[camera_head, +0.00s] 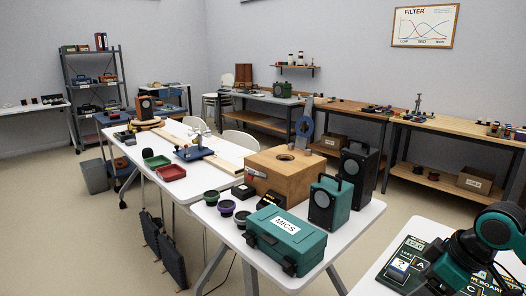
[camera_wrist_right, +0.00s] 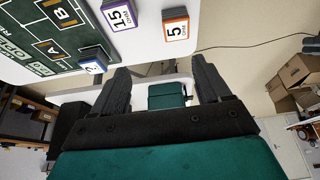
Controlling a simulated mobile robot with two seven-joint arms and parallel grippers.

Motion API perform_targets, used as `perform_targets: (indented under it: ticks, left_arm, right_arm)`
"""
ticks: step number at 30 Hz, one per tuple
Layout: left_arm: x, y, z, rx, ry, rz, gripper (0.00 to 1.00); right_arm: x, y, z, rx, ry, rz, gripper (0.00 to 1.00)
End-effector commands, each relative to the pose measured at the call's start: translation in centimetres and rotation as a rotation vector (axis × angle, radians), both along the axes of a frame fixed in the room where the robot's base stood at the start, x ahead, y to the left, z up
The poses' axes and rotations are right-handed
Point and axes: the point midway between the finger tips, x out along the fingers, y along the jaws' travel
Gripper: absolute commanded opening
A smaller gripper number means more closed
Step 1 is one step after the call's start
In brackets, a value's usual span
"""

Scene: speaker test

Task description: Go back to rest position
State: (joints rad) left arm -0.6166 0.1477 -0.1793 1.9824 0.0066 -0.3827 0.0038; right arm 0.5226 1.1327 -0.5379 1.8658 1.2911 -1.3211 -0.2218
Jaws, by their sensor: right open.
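My right gripper (camera_wrist_right: 160,75) shows in the right wrist view with its two black fingers well apart and nothing held between them. A teal shape shows beyond the gap; I cannot tell what it is. In the head view my teal and black right arm comes in at the lower right, over the near right table (camera_head: 372,268). It covers part of the dark green board (camera_head: 392,275). My left gripper is not in view.
A teal MICS case (camera_head: 285,240), speakers (camera_head: 330,200) and a wooden box (camera_head: 285,172) crowd the middle table. Floor shows between the tables.

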Motion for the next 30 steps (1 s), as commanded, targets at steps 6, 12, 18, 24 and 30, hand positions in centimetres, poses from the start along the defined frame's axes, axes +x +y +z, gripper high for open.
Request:
perform_targets:
  ticks: [6,12,18,24,30]
  left_arm:
    - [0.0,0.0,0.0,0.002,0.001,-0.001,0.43]
    - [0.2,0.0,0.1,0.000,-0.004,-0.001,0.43]
    - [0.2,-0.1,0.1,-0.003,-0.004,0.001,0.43]
    - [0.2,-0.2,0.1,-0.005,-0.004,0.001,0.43]
    - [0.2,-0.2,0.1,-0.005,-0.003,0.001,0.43]
  right_arm:
    - [-3.7,7.0,-6.1,0.002,0.024,0.083,0.76]
    - [-7.9,12.1,-9.5,0.023,0.011,0.066,0.76]
    - [-13.1,15.2,-11.3,0.044,0.000,-0.099,0.76]
    - [-17.6,14.5,-11.7,0.015,0.023,-0.335,0.76]
    - [-22.2,12.0,-11.7,-0.056,0.075,-0.574,0.76]
